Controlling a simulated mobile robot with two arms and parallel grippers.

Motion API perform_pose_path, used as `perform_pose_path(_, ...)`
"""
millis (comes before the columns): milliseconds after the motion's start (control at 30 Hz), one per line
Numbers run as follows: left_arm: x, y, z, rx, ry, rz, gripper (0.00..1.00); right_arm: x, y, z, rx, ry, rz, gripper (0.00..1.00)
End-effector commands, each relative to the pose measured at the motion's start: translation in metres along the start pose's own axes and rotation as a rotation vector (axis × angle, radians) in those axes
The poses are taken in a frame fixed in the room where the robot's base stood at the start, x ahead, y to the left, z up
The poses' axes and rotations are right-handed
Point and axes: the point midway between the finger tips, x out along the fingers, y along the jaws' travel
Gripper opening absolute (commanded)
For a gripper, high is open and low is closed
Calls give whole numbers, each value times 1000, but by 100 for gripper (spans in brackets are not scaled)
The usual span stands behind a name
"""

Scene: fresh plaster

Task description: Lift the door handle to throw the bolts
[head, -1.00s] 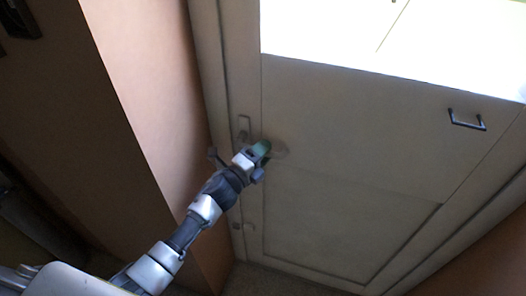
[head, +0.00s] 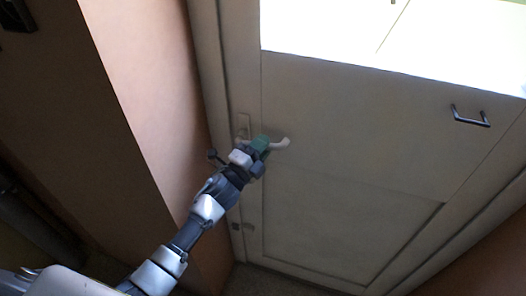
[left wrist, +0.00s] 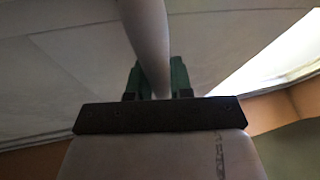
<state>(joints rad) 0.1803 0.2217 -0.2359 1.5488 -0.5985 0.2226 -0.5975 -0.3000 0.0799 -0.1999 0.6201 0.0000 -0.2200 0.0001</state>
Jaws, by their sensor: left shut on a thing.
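The pale door (head: 340,160) is closed in its frame, with a bright window in its upper part. Its light-coloured lever handle (head: 281,143) sticks out to the right of my left gripper (head: 262,146). The gripper is shut on the handle, with its green fingers around the lever. In the left wrist view the handle (left wrist: 149,40) runs down between the two green fingers (left wrist: 156,80). The handle's backplate (head: 244,126) shows partly behind the gripper. My right gripper is in neither view.
A dark pull handle (head: 470,116) is fixed on the right of the door. An orange-brown wall (head: 150,110) stands close to the left of the door frame. A small fitting (head: 240,226) sits low on the door's left edge.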

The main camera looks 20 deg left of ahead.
Motion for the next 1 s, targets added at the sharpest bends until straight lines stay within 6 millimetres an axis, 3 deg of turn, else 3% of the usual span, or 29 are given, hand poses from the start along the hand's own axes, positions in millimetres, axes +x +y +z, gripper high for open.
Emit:
perform_pose_path(500, 2, -25, 7, -341, -74, -140, 0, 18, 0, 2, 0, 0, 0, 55)
perform_pose_path(1000, 3, -32, 10, -433, -95, -176, 0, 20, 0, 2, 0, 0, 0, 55)
